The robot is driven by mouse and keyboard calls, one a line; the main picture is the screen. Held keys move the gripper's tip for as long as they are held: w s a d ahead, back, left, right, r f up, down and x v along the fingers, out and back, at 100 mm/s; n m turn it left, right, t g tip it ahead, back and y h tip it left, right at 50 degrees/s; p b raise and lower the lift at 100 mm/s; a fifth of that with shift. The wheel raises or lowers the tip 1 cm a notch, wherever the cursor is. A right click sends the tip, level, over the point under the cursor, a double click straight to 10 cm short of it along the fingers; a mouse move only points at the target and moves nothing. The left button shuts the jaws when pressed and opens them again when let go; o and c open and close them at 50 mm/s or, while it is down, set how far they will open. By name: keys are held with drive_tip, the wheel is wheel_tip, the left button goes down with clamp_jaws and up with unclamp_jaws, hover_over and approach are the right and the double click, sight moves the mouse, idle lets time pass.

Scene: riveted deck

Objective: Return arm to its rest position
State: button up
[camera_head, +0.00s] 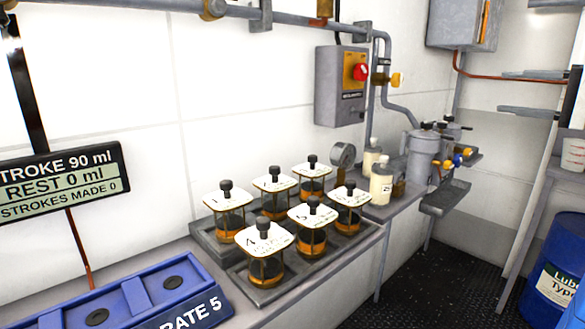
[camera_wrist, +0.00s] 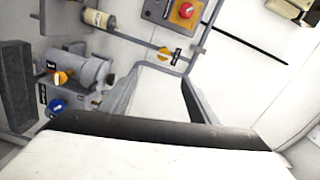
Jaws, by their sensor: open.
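My gripper (camera_wrist: 162,78) shows in the wrist view, its two grey fingers spread apart with a pale wall behind the gap. It is open, and nothing shows between the fingers. The dark and white part at the bottom of that view belongs to my own arm. The fingers appear apart from the grey pump unit (camera_wrist: 80,72) on their left and the control box (camera_wrist: 176,12) above them. The head view does not show my gripper.
In the head view, several lidded jars (camera_head: 266,240) stand on grey trays on a bench (camera_head: 300,291). A blue crate (camera_head: 147,284) is at front left, below a stroke display (camera_head: 62,182). The pump unit (camera_head: 425,155) is farther back. A blue drum (camera_head: 556,275) stands right; dark floor (camera_head: 440,280) between is clear.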

drive_tip(key=a+f+g+h, duration=0.1)
drive_tip(key=a+f+g, duration=0.1)
drive_tip(key=a+f, duration=0.4)
drive_tip(key=a+f+g, duration=0.2)
drive_tip(key=a+f, duration=0.2)
drive_tip(key=a, duration=0.5)
drive_tip(key=s+a+f+n+g+h, duration=0.2)
drive_tip(key=s+a+f+g+h, duration=0.15)
drive_tip(key=s+a+f, duration=0.8)
drive_tip(key=s+a+f+n+h, duration=0.1)
drive_tip(key=s+f+n+h, duration=0.2)
drive_tip(key=s+f, duration=0.4)
drive_tip(key=s+a+f+n+g+h, duration=0.1)
drive_tip(key=s+f+n+h, duration=0.2)
drive_tip(key=s+f, duration=0.4)
wheel_tip(320, 180, down, 6)
drive_tip(key=shift+f, duration=0.25)
